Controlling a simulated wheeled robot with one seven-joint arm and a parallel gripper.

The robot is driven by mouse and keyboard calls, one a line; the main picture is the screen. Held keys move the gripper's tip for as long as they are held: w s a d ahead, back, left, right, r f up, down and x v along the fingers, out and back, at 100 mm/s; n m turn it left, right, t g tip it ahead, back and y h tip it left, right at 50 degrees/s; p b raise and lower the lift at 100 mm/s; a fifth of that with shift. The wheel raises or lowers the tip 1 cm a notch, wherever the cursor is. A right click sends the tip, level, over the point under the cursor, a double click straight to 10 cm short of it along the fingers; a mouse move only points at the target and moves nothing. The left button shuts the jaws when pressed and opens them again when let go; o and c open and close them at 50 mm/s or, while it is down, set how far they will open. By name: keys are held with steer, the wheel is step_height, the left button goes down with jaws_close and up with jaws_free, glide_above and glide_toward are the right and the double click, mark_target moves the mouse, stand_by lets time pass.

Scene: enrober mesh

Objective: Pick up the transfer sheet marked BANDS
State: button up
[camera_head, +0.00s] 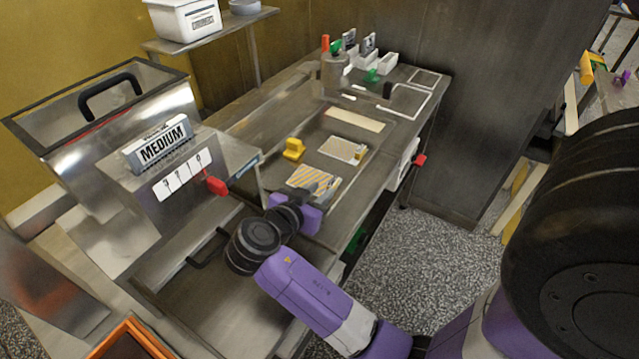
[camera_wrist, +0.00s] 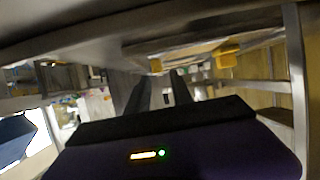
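A sheet with orange and pale diagonal stripes (camera_head: 303,177) lies on the steel bench, near its front edge. A second sheet with a fine yellowish pattern (camera_head: 340,148) lies behind it to the right. I cannot read the word BANDS on either sheet. My gripper (camera_head: 328,188) is at the right edge of the striped sheet, low by the bench edge, and hides part of it. I cannot tell whether it touches the sheet. In the wrist view my gripper's two dark fingers (camera_wrist: 160,88) stand apart, with no held sheet visible between them.
A yellow block (camera_head: 293,149) stands left of the sheets, and a small yellow piece (camera_head: 361,153) sits on the second sheet. A steel machine marked MEDIUM (camera_head: 163,146) with a red knob (camera_head: 217,186) stands left. A pale strip (camera_head: 355,119) lies behind. Floor (camera_head: 400,250) right of the bench is clear.

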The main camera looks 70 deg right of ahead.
mark_target(330, 185)
steer(key=p+x, duration=0.1)
steer(key=x, duration=0.5)
steer(key=shift+s+r+p, duration=0.1)
steer(key=shift+s+p, duration=0.05)
steer(key=shift+p, duration=0.15)
jaws_close()
